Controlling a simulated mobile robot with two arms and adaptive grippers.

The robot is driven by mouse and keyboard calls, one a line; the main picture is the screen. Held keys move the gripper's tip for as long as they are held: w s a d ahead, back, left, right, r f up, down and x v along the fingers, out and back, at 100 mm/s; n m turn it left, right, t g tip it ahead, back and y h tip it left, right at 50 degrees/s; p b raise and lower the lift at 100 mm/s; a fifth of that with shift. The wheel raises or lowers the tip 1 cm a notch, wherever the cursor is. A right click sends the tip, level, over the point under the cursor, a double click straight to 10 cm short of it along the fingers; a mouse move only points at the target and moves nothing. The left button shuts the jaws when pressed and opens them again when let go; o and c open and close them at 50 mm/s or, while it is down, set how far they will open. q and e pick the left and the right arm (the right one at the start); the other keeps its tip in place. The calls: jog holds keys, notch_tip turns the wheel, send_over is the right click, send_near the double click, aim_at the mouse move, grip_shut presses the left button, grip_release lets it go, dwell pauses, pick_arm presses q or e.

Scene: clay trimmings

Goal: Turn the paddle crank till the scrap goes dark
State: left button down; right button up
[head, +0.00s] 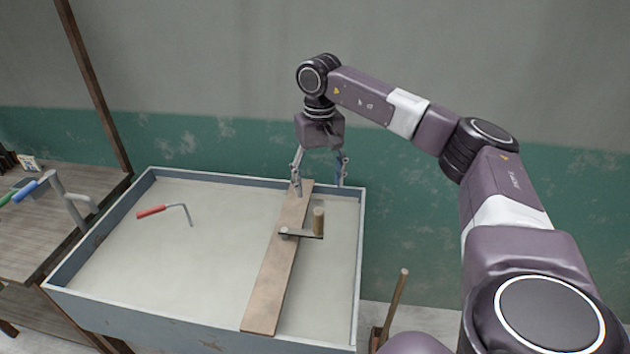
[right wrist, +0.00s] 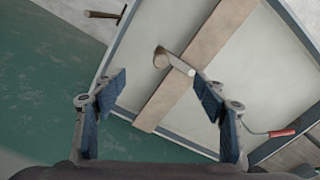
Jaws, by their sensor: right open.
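The paddle crank (head: 302,234) sits on a wooden board (head: 265,290) laid across a grey-blue trough (head: 110,215). Its short flat arm points right and carries an upright wooden grip (head: 319,221). The scrap (head: 230,240) in the trough is pale grey and looks even. My right gripper (head: 320,178) is open and empty, pointing down over the trough's back edge, behind the crank. In the right wrist view the crank's grip (right wrist: 162,58) shows beyond the open fingers (right wrist: 160,94), apart from them. The paddle below the board is hidden. My left gripper is out of view.
A red-handled bent tool (head: 152,211) lies in the left part of the trough. A wooden bench (head: 40,235) with pipes having blue and green grips (head: 25,191) stands at left. A wooden handle (head: 396,300) stands right of the trough. The wall is close behind.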

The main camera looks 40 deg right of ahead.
aim_at(318, 211)
notch_tip(318, 211, down, 11)
jog(key=b, duration=0.7)
jog(key=shift+a+r, duration=0.1)
jog(key=shift+r, duration=0.1)
jog(key=shift+f+b, duration=0.4)
jog(key=shift+f, duration=0.1)
jog(key=c, duration=1.5)
